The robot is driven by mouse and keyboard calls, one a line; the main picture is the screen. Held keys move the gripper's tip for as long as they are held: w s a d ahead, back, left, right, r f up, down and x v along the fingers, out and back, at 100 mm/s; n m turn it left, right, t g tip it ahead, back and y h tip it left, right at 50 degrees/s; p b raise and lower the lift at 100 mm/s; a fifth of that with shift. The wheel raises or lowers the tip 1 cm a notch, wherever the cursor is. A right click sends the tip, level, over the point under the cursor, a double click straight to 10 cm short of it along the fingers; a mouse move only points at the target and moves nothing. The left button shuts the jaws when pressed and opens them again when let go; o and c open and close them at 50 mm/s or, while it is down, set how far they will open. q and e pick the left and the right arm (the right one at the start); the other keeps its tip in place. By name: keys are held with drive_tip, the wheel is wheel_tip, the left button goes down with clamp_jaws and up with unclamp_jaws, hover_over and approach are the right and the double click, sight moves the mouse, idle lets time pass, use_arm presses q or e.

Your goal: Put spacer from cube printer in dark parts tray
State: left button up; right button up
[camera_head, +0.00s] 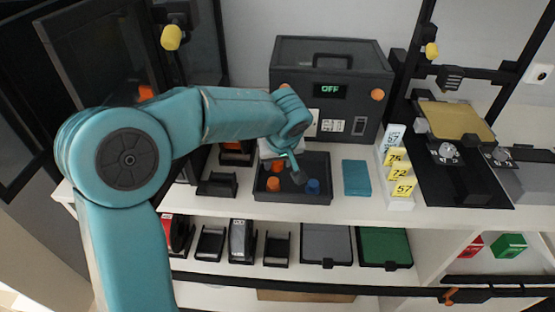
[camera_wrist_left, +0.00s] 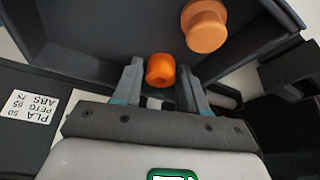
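The dark parts tray (camera_head: 315,160) stands on the white shelf in front of the grey box marked OFF. Two orange pieces (camera_head: 274,185) and a blue piece (camera_head: 313,186) show in the tray. My left gripper (camera_head: 289,176) reaches down over the tray from the left. In the left wrist view its fingers (camera_wrist_left: 160,82) are apart, on either side of an orange spacer (camera_wrist_left: 160,70), with small gaps showing. A larger orange flanged piece (camera_wrist_left: 204,26) lies beyond it. A dark enclosed printer (camera_head: 95,62) stands at the left, with an orange thing inside. My right gripper is not in view.
The grey OFF box (camera_head: 330,95) stands behind the tray. A teal block (camera_head: 356,178) and a white stand with yellow number tags (camera_head: 395,180) are to its right. An open-frame printer with a gold bed (camera_head: 455,120) stands farther right. Bins fill the lower shelf.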

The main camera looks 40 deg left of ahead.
use_arm(q)
drive_tip(key=shift+r, duration=0.45)
drive_tip(key=p+v, duration=0.1)
drive_tip(key=v, duration=1)
drive_tip(key=shift+r, duration=0.15)
drive_tip(key=shift+s+d, duration=0.1)
drive_tip(key=shift+s, duration=0.05)
